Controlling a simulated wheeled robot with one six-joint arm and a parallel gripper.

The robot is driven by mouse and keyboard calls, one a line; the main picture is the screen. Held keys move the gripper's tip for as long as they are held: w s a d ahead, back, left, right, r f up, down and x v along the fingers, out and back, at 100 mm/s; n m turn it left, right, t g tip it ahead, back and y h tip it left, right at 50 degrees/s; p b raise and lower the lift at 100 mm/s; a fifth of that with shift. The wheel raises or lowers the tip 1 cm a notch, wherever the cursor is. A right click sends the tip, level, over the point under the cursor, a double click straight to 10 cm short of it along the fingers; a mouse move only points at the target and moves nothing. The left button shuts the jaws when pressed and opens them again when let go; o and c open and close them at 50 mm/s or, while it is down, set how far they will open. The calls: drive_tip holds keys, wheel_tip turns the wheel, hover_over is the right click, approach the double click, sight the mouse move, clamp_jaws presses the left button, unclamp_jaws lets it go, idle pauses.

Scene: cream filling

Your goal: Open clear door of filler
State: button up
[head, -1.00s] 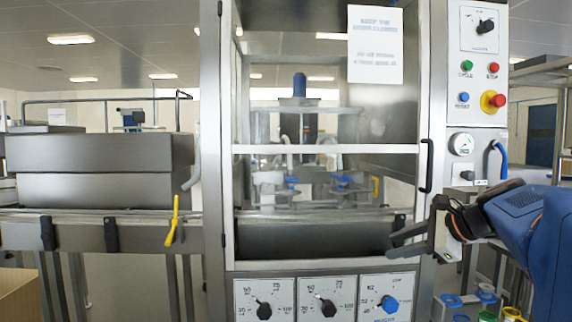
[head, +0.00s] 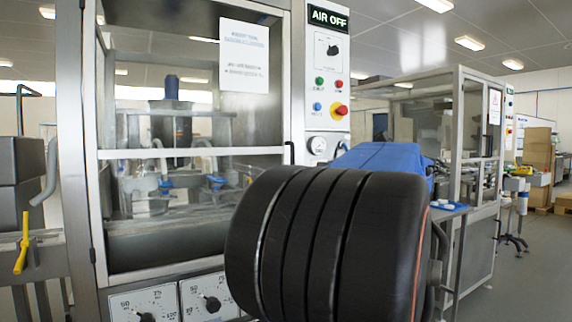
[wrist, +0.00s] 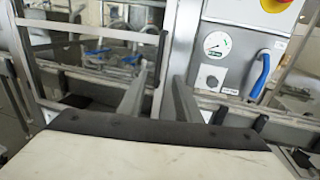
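The filler's clear door (head: 190,151) has a metal frame and a cross bar, and appears shut. Its black handle (head: 291,152) is at the right edge of the door, partly hidden by my arm in the head view. In the wrist view the handle (wrist: 161,55) stands upright, ahead of and between my two fingers. My gripper (wrist: 160,85) is open, with its fingers apart. I cannot tell whether either finger touches the handle. My gripper is hidden behind my arm in the head view.
Right of the handle are a metal post, a gauge (wrist: 217,43), a blue handle (wrist: 262,73) and a red emergency button (head: 340,110). A yellow lever (head: 22,245) is at the left. Dials (head: 211,304) sit below the door. Another glazed machine (head: 470,145) stands at the right.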

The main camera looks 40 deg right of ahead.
sight(294, 162)
drive_tip(key=w, duration=1.7)
drive_tip(key=shift+d, duration=0.3)
drive_tip(key=shift+c, duration=0.3)
clamp_jaws()
